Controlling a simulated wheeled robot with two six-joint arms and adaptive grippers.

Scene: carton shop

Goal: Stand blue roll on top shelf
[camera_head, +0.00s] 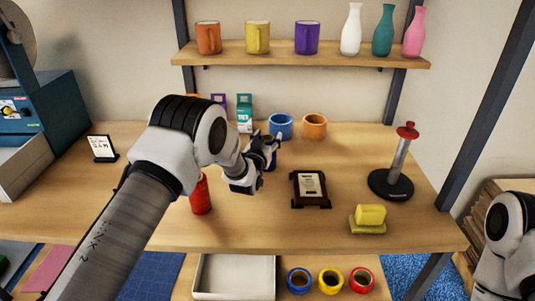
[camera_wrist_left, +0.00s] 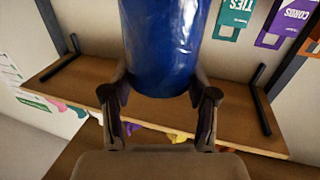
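The blue roll (camera_wrist_left: 165,45) is a glossy dark-blue cylinder, large between the fingers of my left gripper (camera_wrist_left: 162,95) in the left wrist view. The fingers lie against its two sides. The top shelf (camera_head: 300,59) is a wooden board on the back wall, above and behind the gripper. My right arm shows at the right edge; its gripper is out of view.
The shelf holds orange, yellow and purple mugs (camera_head: 306,37) and white, teal and pink vases (camera_head: 382,32), with a gap between purple mug and white vase. On the table (camera_head: 250,229) stand a red roll (camera_head: 201,196), blue and orange cups (camera_head: 314,127), a framed card (camera_head: 311,189) and a red-topped post (camera_head: 402,160).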

